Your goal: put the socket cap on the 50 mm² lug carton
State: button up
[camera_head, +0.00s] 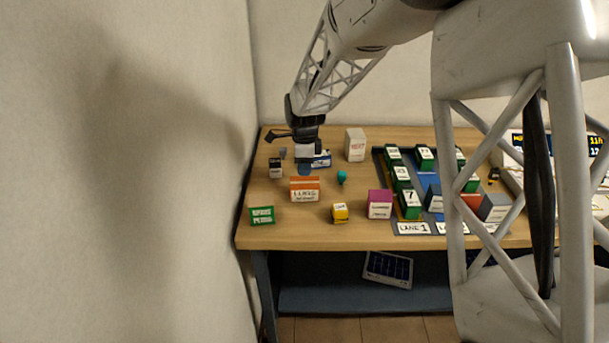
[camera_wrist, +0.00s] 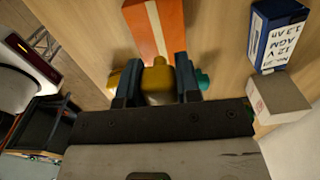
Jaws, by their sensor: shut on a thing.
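The orange-and-white lug carton (camera_head: 304,195) stands at the left of the table, its label reading "LUGS" with a blurred second line. In the wrist view the orange carton (camera_wrist: 153,28) lies just beyond my fingertips. My gripper (camera_wrist: 157,75) is shut on a small yellowish piece with a pale part (camera_wrist: 158,82), which I take for the socket cap. The fingers hide part of it. In the head view my gripper (camera_head: 305,167) is behind the carton in the picture, and the held piece cannot be made out.
A blue-and-white battery (camera_wrist: 272,35) and a white box (camera_wrist: 278,98) stand close by. A teal piece (camera_head: 342,177), a yellow box (camera_head: 340,213), a magenta box (camera_head: 379,204) and a green box (camera_head: 262,215) stand around. Lane trays (camera_head: 411,228) fill the right.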

aim_at(304, 182)
jog(key=shift+f, duration=1.8)
jog(key=shift+f, duration=0.1)
jog(key=o, duration=0.9)
notch_tip(304, 182, up, 12)
jog(key=shift+r, duration=0.15)
jog(key=shift+s+d, duration=0.1)
